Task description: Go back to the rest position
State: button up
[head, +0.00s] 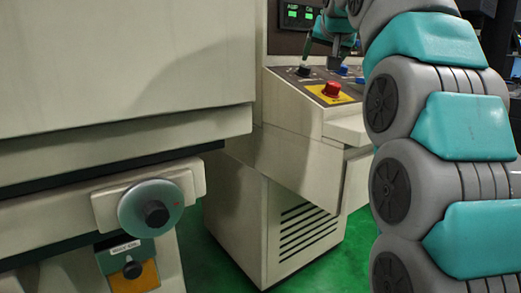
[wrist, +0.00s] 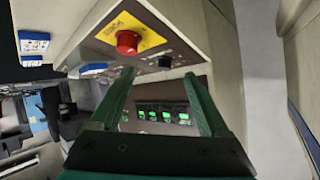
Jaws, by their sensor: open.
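My gripper (head: 321,56) is over the sloped control panel of the machine, near a black knob (head: 303,71). In the wrist view my gripper (wrist: 160,77) has its two green fingers apart with nothing held between them. The black knob (wrist: 165,61) shows just beyond the gap between the fingertips; whether a finger touches it I cannot tell. My teal and grey arm curves up along the right side of the head view and partly hides the panel.
A red button (head: 332,89) on a yellow plate (head: 325,98) sits at the panel's front. Green displays (head: 299,13) are behind it. A large beige machine body (head: 120,60) with a handwheel (head: 151,207) fills the left. Green floor (head: 318,268) shows below.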

jog(key=s+f+n+g, duration=0.1)
jog(key=s+f+g, duration=0.1)
jog(key=s+f, duration=0.5)
jog(key=s+f+g, duration=0.3)
jog(key=s+f, duration=0.1)
jog(key=f, duration=0.6)
jog(key=s+f+n+g, duration=0.1)
jog(key=s+f+g, duration=0.1)
jog(key=s+f, duration=0.5)
jog(key=s+f+n+g, duration=0.1)
jog(key=s+f+g, duration=0.6)
jog(key=s+f, duration=1.8)
jog(key=s, duration=0.4)
jog(key=shift+d+f, duration=0.15)
jog(key=shift+d, duration=0.15)
jog(key=shift+w, duration=0.1)
